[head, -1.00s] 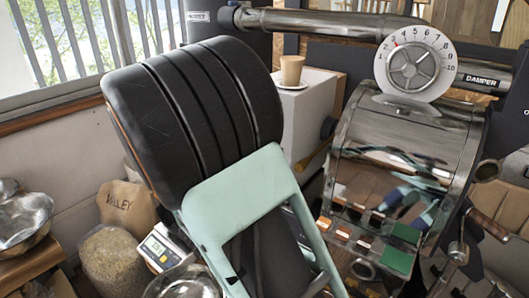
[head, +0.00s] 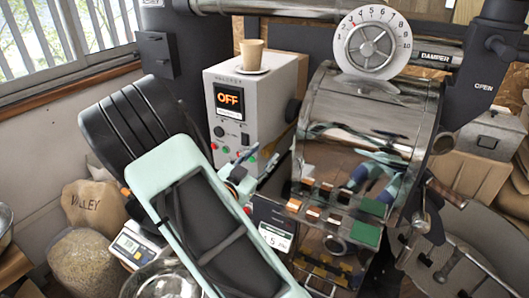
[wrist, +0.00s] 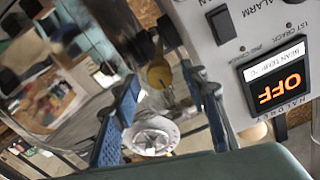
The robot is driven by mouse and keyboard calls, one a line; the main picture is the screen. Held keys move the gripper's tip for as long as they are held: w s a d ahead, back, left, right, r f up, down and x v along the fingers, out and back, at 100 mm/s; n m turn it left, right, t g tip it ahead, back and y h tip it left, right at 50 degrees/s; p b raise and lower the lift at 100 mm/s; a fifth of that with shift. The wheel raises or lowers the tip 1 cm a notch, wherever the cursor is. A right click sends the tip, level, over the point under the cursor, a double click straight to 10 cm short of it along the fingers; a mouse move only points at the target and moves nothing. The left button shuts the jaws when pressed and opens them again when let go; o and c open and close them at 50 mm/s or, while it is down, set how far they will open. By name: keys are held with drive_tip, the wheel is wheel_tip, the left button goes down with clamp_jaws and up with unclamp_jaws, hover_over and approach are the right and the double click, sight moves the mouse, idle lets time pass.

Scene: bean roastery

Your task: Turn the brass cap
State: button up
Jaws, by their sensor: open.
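The brass cap (wrist: 159,75) shows in the wrist view as a small round yellow-brown disc on a short stem. It lies beyond my gripper (wrist: 166,105), between its two blue-padded fingers in the picture. The fingers are spread apart with nothing between them, and I see no contact with the cap. In the head view my gripper (head: 240,172) is in front of the grey-white control box, partly hidden by my own pale green arm link. I cannot make out the cap in the head view.
The control box (head: 262,75) reads OFF and carries a cup (head: 251,52) on a saucer. The shiny roaster drum (head: 365,110) and damper dial (head: 371,42) stand to the right. A VALLEY sack (head: 95,205), scale (head: 138,245) and metal bowl (head: 165,280) are at lower left.

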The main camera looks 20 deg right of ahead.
drive_tip(key=shift+w+d, duration=0.4)
drive_tip(key=shift+d, duration=0.1)
clamp_jaws()
drive_tip(key=shift+f+b, duration=0.1)
drive_tip(key=shift+b, duration=0.25)
